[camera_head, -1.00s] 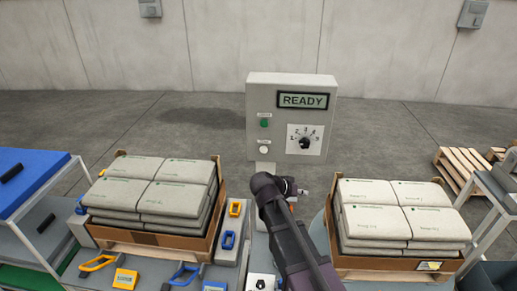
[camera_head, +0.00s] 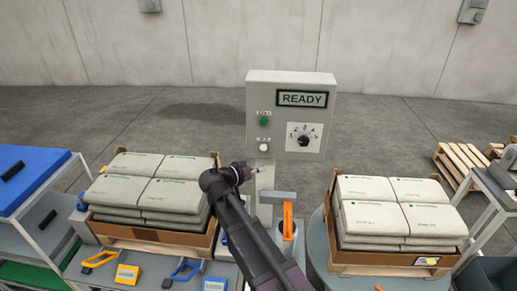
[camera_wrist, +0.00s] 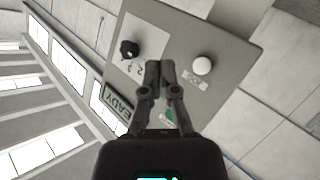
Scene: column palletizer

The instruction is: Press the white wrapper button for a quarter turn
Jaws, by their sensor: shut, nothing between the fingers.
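The white button (camera_head: 263,147) sits low on the left side of the grey control panel (camera_head: 258,95), below a green button (camera_head: 264,122). In the wrist view the white button (camera_wrist: 202,65) shows round and raised, to the right of my gripper's fingertips. My gripper (camera_wrist: 160,66) is shut and empty, pointing at the panel face between the white button and the black dial (camera_wrist: 129,50). It is apart from the white button. In the head view my gripper (camera_head: 254,170) is small, just below the panel's lower left. The panel display (camera_head: 302,99) reads READY.
Cartons of stacked grey bags stand left (camera_head: 154,235) and right (camera_head: 385,261) of my arm. The right one stands on a round grey turntable (camera_head: 318,262). An orange-handled part (camera_head: 287,221) stands between them. The black dial (camera_head: 304,141) is right of the white button.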

